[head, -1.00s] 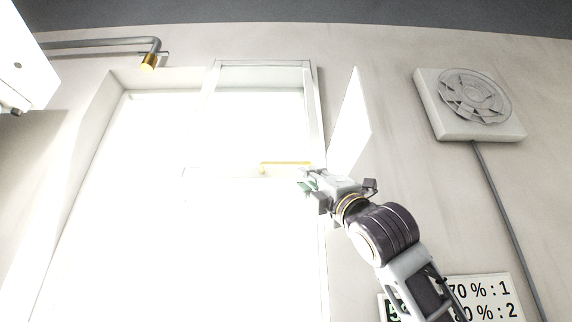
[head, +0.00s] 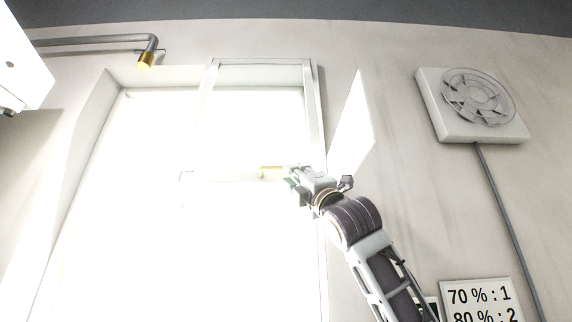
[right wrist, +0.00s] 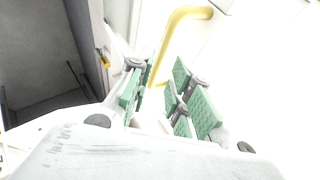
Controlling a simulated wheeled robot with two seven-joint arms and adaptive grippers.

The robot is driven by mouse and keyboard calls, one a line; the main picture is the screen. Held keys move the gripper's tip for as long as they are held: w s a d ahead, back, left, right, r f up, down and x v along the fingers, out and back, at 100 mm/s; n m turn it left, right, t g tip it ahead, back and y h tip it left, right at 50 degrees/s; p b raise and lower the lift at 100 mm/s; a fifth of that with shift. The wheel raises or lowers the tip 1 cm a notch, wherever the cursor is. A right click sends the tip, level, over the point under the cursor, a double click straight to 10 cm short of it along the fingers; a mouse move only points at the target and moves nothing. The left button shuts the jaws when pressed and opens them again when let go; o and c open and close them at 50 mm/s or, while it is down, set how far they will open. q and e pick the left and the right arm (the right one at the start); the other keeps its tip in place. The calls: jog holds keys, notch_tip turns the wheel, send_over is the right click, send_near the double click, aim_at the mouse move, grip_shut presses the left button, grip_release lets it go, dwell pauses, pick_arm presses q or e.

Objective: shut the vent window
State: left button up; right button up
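The vent window (head: 262,62) is a pale framed pane high in the bright opening of the head view. Glare hides how far its sash stands open. Its yellow handle (head: 270,168) lies along the lower edge, partly covered by my right gripper (head: 291,183). In the right wrist view the bent yellow handle (right wrist: 170,40) runs down towards the gap between the green-padded fingers (right wrist: 160,100). The fingers are spread apart and not closed on it. I cannot tell whether they touch it. My left gripper is out of view.
A bright white panel (head: 353,130) stands right of the window, near my right wrist. A fan (head: 432,105) and a ratio sign (head: 480,285) are on the right wall. A grey pipe with a brass end (head: 145,60) runs at upper left.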

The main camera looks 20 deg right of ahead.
jog(key=shift+p+x, duration=1.25)
jog(key=shift+x, duration=1.85)
jog(key=shift+c, duration=0.2)
grip_shut()
